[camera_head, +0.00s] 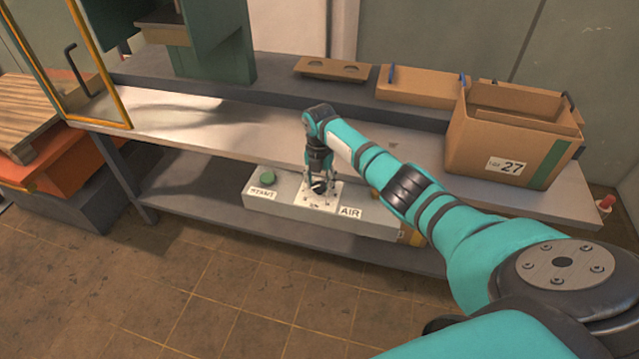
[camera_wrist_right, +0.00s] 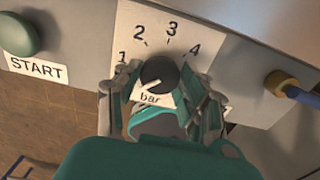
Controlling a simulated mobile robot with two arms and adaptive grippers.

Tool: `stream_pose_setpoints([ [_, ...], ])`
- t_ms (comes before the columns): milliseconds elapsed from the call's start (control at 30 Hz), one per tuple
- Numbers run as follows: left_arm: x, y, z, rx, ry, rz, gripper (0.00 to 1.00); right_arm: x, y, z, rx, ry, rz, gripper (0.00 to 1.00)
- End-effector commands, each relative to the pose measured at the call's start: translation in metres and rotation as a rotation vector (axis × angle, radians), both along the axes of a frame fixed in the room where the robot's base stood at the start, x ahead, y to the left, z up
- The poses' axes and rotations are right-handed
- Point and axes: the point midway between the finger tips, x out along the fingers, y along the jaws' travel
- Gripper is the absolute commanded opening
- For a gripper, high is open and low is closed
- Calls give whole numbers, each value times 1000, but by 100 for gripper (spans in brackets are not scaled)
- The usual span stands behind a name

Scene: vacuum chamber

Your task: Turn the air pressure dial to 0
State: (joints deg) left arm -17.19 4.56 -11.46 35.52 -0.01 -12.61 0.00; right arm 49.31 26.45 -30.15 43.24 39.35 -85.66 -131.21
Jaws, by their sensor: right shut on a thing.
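The air pressure dial (camera_wrist_right: 160,72) is a black round knob on a white scale plate (camera_wrist_right: 188,22) marked 1 to 4 and "bar". A pale pointer line on the knob points to the lower left, below the 1. No 0 mark shows; a finger covers part of the plate there. My right gripper (camera_wrist_right: 160,95) reaches down from above and is shut on the dial, one finger on each side. In the head view, my right gripper (camera_head: 319,190) is at the dial on the grey control box (camera_head: 370,220) labelled AIR. My left gripper is not in view.
A green START button (camera_wrist_right: 18,34) lies left of the dial. A brass fitting with a blue hose (camera_wrist_right: 285,86) is on its right. The grey workbench (camera_head: 200,122) is behind and above the box, with a cardboard box (camera_head: 490,140) at its right. Tiled floor is clear in front.

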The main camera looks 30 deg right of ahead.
Motion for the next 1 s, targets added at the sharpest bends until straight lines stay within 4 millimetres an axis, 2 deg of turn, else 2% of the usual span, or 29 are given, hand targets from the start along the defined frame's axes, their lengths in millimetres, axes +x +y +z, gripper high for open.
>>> stream_pose_setpoints([
  [500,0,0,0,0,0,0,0,1,0,1,0,-3,21,9],
  [533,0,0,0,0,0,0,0,1,0,1,0,-3,21,43],
  [700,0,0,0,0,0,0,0,1,0,1,-1,-2,20,65],
  [1000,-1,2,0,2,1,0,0,0,0,2,0,-1,19,65],
])
